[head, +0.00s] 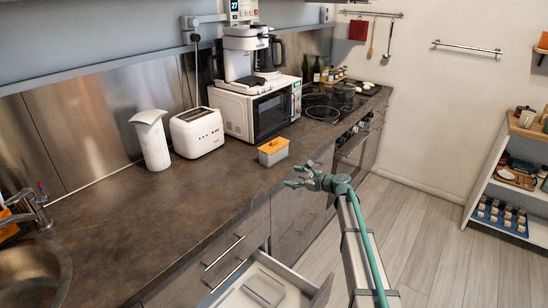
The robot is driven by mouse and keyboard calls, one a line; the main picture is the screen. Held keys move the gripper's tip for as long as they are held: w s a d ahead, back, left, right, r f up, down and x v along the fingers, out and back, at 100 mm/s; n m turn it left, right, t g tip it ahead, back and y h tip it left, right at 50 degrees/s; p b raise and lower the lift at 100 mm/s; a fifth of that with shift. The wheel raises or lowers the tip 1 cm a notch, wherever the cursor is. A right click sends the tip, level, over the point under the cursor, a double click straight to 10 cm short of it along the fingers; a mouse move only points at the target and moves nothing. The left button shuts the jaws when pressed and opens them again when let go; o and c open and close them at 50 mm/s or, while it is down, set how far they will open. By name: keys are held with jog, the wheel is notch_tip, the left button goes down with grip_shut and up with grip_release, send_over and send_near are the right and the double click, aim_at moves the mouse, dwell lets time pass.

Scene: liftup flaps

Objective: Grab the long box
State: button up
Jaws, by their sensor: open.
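A small box with an orange lid and grey body (273,155) stands on the counter near its front edge, in front of the microwave. A long, pale, clear-looking container (264,287) lies in the open drawer (238,298) at the bottom of the head view. I cannot tell for sure which of these is the long box. My gripper (299,177) is open and looks empty. It is in front of the counter's edge, right of and lower in the picture than the orange-lidded box, and apart from it. The drawer's near part is cut off by the frame.
A white pitcher (152,140), a toaster (198,132) and a microwave (257,108) with a coffee maker (249,52) on it line the back of the counter. A sink (32,272) is at left. A white shelf unit (510,190) stands at right. The floor is clear.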

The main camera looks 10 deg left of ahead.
aim_at(275, 142)
jog(key=w+r+m, duration=0.1)
jog(key=w+r, duration=0.1)
jog(key=w+a+r+m+t+y, duration=0.1)
jog(key=w+r+m, duration=0.1)
jog(key=w+r, duration=0.1)
jog(key=w+r+m+t+y, duration=0.1)
jog(key=w+r, duration=0.1)
jog(key=r, duration=0.1)
jog(key=shift+w+a+r+m, duration=0.1)
jog(key=shift+w+a+m, duration=0.05)
jog(key=shift+w+m, duration=0.2)
jog(key=shift+p+x, duration=1.55)
jog(key=shift+x, duration=3.6)
jog(key=shift+r, duration=0.2)
grip_shut()
